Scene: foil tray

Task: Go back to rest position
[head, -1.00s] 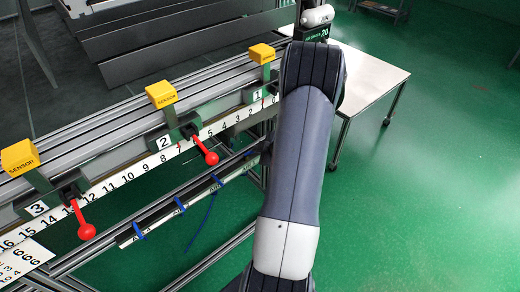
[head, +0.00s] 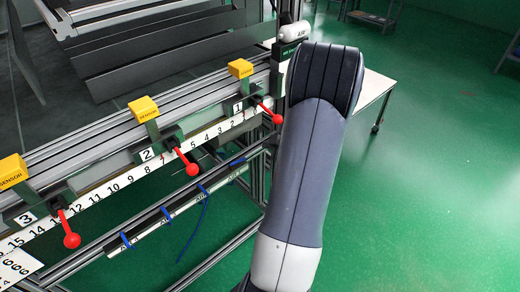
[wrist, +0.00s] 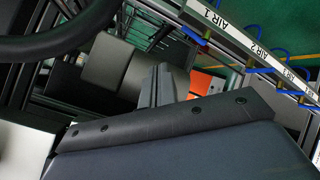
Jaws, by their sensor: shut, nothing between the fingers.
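My arm stands upright across the right middle of the head view, and my gripper is hidden there. In the wrist view my gripper's fingers (wrist: 157,88) show as a narrow grey pair, close together, with nothing held between them. A dark bolted panel fills the bottom of that view. The rail with the number strip (head: 124,176) runs along the left of the head view. It carries yellow sensor blocks (head: 144,108) and red ball levers (head: 192,169), and my arm is to the right of them.
An AIR-labelled bar (wrist: 232,35) with blue hoses crosses the upper right of the wrist view. A pale table (head: 372,96) stands behind my arm. Grey panels (head: 150,50) lie behind the rail. Green floor (head: 430,200) to the right is clear.

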